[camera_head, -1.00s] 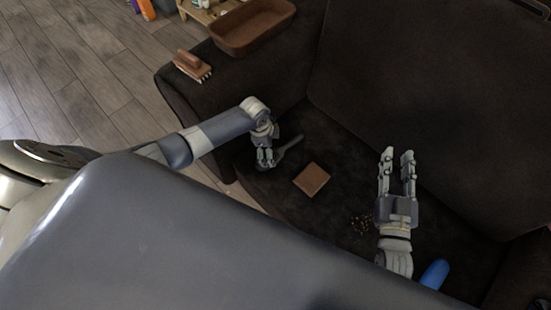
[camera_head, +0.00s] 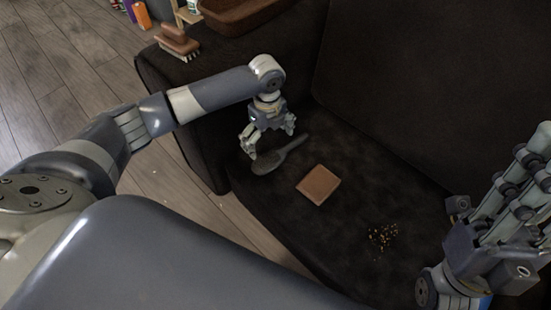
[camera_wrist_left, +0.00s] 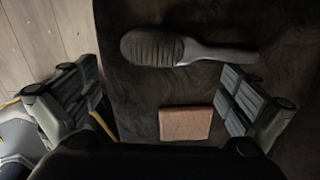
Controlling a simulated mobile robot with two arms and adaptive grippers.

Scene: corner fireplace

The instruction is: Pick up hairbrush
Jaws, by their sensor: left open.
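The hairbrush (camera_head: 267,164) is dark grey with an oval head and a thin handle. It lies flat on the dark sofa seat, near its left front edge. It also shows whole in the left wrist view (camera_wrist_left: 152,49), with its head to the left and handle to the right. My left gripper (camera_head: 270,141) is open and empty above the hairbrush, its fingers spread apart. In the wrist view the brush lies beyond the fingers, untouched. My right gripper (camera_head: 522,175) is at the right edge, partly cut off, away from the brush; its opening is unclear.
A brown square block (camera_head: 318,185) lies on the seat right of the hairbrush. Small yellowish crumbs (camera_head: 383,236) lie further right. A brown bristle brush (camera_head: 177,43) and a brown tray (camera_head: 243,14) sit on the sofa arm. The sofa back (camera_head: 430,90) rises behind.

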